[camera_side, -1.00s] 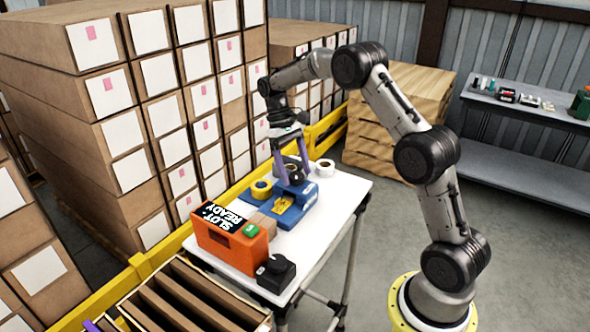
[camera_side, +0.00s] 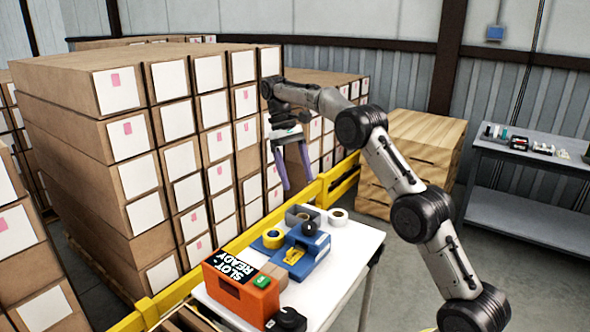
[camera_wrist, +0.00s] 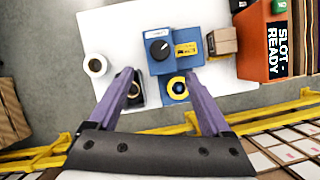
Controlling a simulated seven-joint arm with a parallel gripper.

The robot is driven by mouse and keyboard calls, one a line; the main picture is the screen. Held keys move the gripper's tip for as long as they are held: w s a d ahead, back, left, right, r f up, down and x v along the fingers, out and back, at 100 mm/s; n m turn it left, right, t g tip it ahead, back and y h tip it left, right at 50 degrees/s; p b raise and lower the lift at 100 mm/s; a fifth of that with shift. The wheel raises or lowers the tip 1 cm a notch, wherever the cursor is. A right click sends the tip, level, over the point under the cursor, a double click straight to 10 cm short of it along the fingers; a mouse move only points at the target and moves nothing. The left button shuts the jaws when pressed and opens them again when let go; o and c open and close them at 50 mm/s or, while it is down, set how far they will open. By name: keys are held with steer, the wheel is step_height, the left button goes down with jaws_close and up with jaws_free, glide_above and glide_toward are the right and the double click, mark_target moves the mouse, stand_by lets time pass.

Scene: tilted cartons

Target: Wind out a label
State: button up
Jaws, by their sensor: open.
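A blue device (camera_side: 316,247) sits on the white table, with a black knob (camera_wrist: 158,48) and a yellow plate (camera_wrist: 186,49) on it. A yellow roll (camera_side: 273,238) sits at its side and also shows in the wrist view (camera_wrist: 177,87). A white roll (camera_side: 338,216) lies near the table's far corner. My gripper (camera_side: 297,187) is open and empty, fingers pointing down, well above the table. In the wrist view, my purple fingers (camera_wrist: 160,82) spread across the device's near side. The left finger partly covers a dark grey tray (camera_side: 291,214). I cannot make out a drawn-out label.
An orange box (camera_side: 238,292) reading "SLOT - READY", with a green button (camera_side: 262,281), stands at the table's near end beside a cardboard block (camera_side: 273,272). Stacked cartons (camera_side: 165,130) and a yellow rail (camera_side: 238,232) run along the left.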

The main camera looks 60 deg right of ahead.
steer(key=shift+w+r, duration=0.25)
steer(key=shift+r, duration=0.45)
